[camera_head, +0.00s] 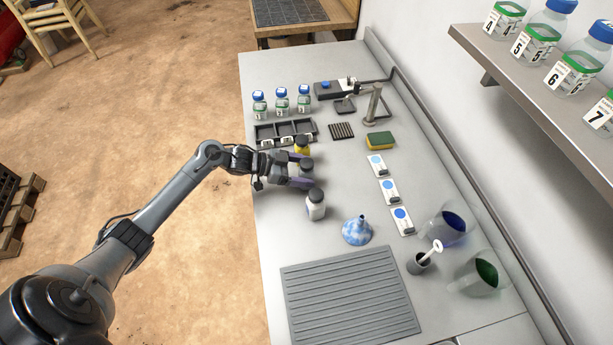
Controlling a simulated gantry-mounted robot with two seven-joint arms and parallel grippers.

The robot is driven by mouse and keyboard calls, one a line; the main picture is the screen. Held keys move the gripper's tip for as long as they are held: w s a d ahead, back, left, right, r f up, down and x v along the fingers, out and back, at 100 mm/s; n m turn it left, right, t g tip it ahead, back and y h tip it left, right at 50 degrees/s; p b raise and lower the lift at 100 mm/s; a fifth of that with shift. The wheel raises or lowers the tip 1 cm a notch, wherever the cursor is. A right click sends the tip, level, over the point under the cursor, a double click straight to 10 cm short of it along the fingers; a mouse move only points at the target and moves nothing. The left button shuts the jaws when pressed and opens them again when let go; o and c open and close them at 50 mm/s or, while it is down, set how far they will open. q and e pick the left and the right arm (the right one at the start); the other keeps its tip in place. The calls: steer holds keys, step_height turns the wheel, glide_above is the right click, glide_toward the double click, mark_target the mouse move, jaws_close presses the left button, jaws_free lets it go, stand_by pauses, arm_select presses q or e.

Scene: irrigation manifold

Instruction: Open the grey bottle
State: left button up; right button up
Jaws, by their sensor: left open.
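My left gripper (301,169) reaches in from the left over the counter, its purple-tipped fingers open. A small dark grey bottle (307,164) stands between or just beyond the fingertips. Its lower part is partly hidden by the fingers, and I cannot tell whether they touch it. A yellow bottle (302,145) stands just behind the far finger. A white bottle with a dark grey cap (315,206) stands upright just in front of the near finger. My right gripper is not in view.
A blue-white funnel (357,231) and a ribbed grey mat (350,296) lie nearer. Behind are a black tray (286,133), several blue-capped jars (281,100) and a sponge (380,141). Cards (389,192), a grey cup (418,263) and tinted glass vessels (446,225) stand right.

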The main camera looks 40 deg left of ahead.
mark_target(313, 172)
arm_select(q)
steer(key=shift+x, duration=1.7)
steer(key=shift+c, duration=0.5)
steer(key=c, duration=0.9)
